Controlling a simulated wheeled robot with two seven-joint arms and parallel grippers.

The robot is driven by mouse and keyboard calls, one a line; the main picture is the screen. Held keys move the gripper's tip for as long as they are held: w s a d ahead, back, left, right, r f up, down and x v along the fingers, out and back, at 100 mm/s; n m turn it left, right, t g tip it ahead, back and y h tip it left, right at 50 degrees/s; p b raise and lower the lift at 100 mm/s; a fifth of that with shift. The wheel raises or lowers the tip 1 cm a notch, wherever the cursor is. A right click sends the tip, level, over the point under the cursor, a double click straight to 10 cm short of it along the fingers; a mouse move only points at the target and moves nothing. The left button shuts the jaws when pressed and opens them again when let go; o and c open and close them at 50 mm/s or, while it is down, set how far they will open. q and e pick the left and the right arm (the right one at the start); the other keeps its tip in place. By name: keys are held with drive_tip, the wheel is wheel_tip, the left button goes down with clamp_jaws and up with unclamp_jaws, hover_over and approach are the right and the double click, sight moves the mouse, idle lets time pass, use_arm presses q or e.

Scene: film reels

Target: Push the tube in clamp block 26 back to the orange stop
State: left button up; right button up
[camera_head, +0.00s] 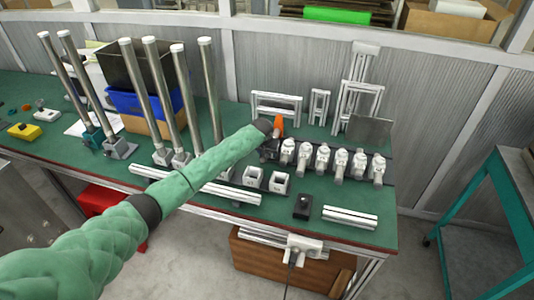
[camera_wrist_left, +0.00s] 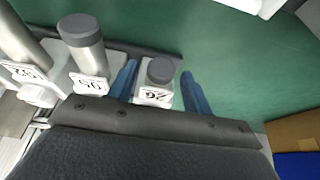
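The clamp block with a label that seems to read 26 (camera_wrist_left: 153,97) is at the middle of the left wrist view. Its grey tube with a dark cap (camera_wrist_left: 160,71) stands between my two blue fingers. My left gripper (camera_wrist_left: 160,88) is open, one finger on each side of the tube, with visible gaps. In the head view my left gripper (camera_head: 269,138) is at the left end of the row of clamp blocks, and my arm hides block 26 there. An orange piece, apparently the stop (camera_head: 278,126), shows just behind the gripper. My right gripper is not in view.
Neighbouring clamp blocks (camera_wrist_left: 90,84) with capped tubes stand close beside my left finger in the wrist view. The head view shows the rest of the row (camera_head: 322,158) to the right. Tall tubes (camera_head: 160,90) stand at the left. Bare green table lies beyond the fingers.

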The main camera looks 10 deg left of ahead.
use_arm(q)
drive_tip(key=shift+s+r, duration=0.1)
drive_tip(key=shift+r, duration=0.1)
drive_tip(key=b+v, duration=0.2)
drive_tip(key=v, duration=0.5)
drive_tip(key=shift+r+b, duration=0.2)
drive_tip(key=shift+b, duration=0.1)
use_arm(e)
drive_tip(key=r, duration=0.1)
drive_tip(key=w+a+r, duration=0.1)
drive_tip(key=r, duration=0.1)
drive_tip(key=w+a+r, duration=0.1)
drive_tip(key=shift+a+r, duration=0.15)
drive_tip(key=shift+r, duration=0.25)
